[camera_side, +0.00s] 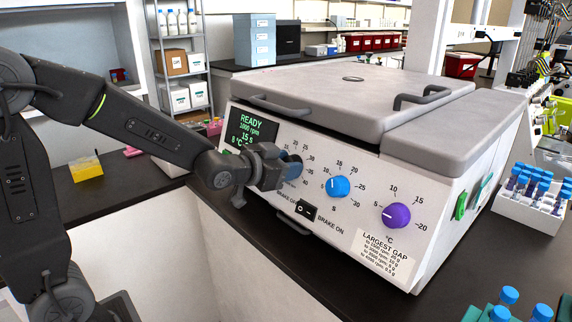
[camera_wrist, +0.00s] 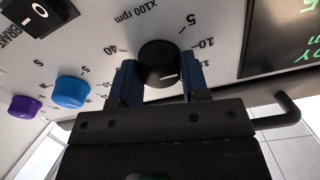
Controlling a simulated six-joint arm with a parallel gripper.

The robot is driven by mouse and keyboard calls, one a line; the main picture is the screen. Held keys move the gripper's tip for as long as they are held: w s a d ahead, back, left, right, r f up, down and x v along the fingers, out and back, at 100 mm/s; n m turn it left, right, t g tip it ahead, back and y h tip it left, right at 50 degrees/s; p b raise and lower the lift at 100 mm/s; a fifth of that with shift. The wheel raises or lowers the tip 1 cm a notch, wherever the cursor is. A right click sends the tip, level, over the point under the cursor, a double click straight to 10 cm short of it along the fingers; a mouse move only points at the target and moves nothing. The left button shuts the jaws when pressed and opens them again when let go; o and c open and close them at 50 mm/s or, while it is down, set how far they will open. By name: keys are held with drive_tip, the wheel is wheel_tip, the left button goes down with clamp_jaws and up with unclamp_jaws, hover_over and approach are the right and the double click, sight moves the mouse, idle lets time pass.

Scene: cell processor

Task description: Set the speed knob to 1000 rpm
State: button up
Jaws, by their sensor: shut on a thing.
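The black speed knob (camera_wrist: 158,60) sits on the white front panel beside the "x100 rpm" label in the wrist view. My gripper (camera_wrist: 160,80) is shut on it, one blue-padded finger on each side. A short white mark on the knob points toward the right finger; the exact scale number it meets is hidden. In the side view my gripper (camera_side: 287,170) covers most of this knob. The display (camera_side: 252,127) shows READY, a speed that looks like 1000 rpm, 15 s and 8 °C; the digits are small.
A blue knob (camera_side: 338,187) and a purple knob (camera_side: 396,215) are to the right on the panel. The black brake switch (camera_side: 306,209) is below my gripper. The closed grey lid (camera_side: 350,95) has handles above. A tube rack (camera_side: 530,210) stands at the right.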

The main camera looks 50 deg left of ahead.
idle(0.3)
drive_tip(key=o, duration=0.9)
drive_tip(key=v, duration=1.4)
